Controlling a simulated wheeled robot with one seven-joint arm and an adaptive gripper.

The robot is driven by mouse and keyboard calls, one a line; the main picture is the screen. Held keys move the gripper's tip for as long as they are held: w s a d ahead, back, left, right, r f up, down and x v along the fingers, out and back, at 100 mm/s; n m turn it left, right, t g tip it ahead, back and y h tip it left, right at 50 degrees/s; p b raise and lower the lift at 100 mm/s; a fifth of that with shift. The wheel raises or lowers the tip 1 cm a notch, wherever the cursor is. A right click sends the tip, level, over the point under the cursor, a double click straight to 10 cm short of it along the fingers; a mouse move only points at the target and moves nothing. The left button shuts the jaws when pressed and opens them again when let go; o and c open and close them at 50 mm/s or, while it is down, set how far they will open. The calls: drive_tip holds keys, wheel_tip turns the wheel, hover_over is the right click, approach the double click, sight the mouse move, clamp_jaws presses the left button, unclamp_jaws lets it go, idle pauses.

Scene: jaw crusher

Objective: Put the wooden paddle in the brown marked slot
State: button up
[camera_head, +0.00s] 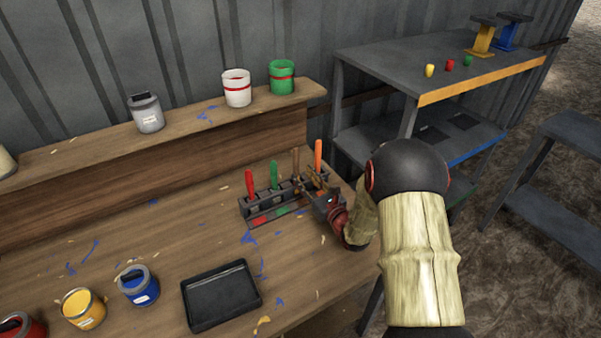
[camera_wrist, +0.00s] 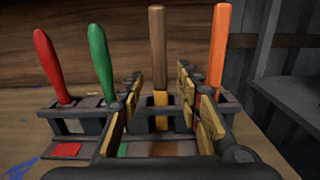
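The wooden paddle, with a brown handle (camera_wrist: 157,45) and a yellowish lower part, stands upright at the rack's third position from the left; its handle also shows in the head view (camera_head: 296,160). The dark slotted rack (camera_head: 250,210) has coloured marks along its front. A brownish mark (camera_wrist: 165,149) lies in front of the paddle. My gripper (camera_wrist: 158,88) is open, with its yellow-padded fingers on either side of the paddle's lower part and gaps showing between.
Red (camera_wrist: 52,65), green (camera_wrist: 101,62) and orange (camera_wrist: 219,45) handled tools stand in the same rack, the orange one close to my right finger. A black tray (camera_head: 221,295) and paint cans stand on the bench. A grey shelf unit (camera_head: 430,65) is to the right.

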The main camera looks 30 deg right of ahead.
drive_tip(key=s+p, duration=0.2)
drive_tip(key=s, duration=0.7)
drive_tip(key=a+r+n+g+y, duration=0.1)
drive_tip(key=a+r+n+y, duration=0.25)
drive_tip(key=a, duration=0.25)
drive_tip(key=s+a+r+n+g+y, duration=0.1)
drive_tip(key=a+r+n+g+y, duration=0.1)
drive_tip(key=a+r+n+y, duration=0.3)
drive_tip(key=a+r+n+g+y, duration=0.1)
drive_tip(key=a+n, duration=0.1)
drive_tip(key=a, duration=0.5)
drive_tip(key=s+a+r+n+g+y, duration=0.2)
drive_tip(key=s+a+r+n+g, duration=0.1)
drive_tip(key=s+a+n+g, duration=0.65)
drive_tip(key=s+a+n+g+h, duration=0.2)
drive_tip(key=s+n+h, duration=0.3)
drive_tip(key=s+n, duration=0.45)
drive_tip(key=s+d+r+n+t+h, duration=0.1)
drive_tip(key=s+d+r+n+h, duration=0.1)
drive_tip(key=d, duration=0.3)
drive_tip(key=s+d+r+n+t+h, duration=0.2)
drive_tip(key=s+d+r+n+h, duration=0.1)
drive_tip(key=d+n+h, duration=0.1)
drive_tip(key=shift+s+d+r+h, duration=0.2)
drive_tip(key=shift+d+h, duration=0.35)
drive_tip(key=shift+d, duration=0.05)
